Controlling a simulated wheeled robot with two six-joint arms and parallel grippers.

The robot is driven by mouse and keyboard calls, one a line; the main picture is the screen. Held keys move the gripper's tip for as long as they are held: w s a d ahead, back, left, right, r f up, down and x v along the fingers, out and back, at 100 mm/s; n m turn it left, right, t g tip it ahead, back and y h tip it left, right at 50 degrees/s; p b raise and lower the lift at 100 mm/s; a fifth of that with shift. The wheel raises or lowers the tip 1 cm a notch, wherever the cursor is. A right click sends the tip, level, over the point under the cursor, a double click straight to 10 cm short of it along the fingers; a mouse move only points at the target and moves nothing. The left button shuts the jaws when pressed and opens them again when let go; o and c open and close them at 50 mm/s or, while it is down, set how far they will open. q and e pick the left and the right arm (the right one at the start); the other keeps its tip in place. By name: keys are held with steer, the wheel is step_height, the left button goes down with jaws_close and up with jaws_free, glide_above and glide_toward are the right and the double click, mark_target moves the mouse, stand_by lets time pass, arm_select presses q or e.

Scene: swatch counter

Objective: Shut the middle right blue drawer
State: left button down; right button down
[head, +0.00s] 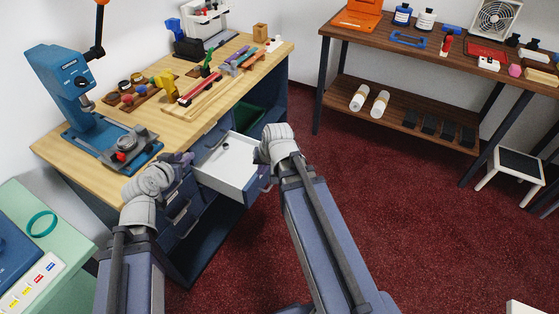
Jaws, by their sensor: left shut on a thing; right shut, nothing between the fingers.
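The blue drawer (233,182) stands pulled out from the bench, its pale inside showing and a small dark round thing in it. Its blue front faces right and is partly hidden by my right arm. My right gripper (262,156) is shut and empty at the drawer's front end; its fingertips are mostly hidden and I cannot tell whether they touch. My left gripper (182,159) is at the bench's front edge, left of the open drawer. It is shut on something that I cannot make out.
The wooden bench (75,168) carries a blue press (62,75), several small tools and a printer-like machine. Other blue drawers with handles sit below. A green bin (245,118) shows behind the open drawer. Red carpet (390,210) is free to the right, before a shelf table (400,120).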

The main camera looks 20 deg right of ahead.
steer(key=w+d+f+m+t+h+b, duration=0.1)
steer(key=w+d+m+t+b, duration=0.15)
steer(key=d, duration=0.45)
steer(key=w+d+f+m+t+b, duration=0.1)
steer(key=d+m, duration=0.2)
steer(key=d, duration=0.4)
steer(key=w+a+r+b+x, duration=0.1)
steer(key=a+b+x, duration=0.1)
steer(key=b+x, duration=0.6)
steer(key=shift+w+x, duration=0.25)
steer(key=shift+x, duration=1.6)
steer(key=shift+w+r, duration=0.1)
steer(key=shift+r, duration=0.1)
glide_above(240, 149)
steer(key=shift+w, duration=0.15)
steer(key=shift+d, duration=0.1)
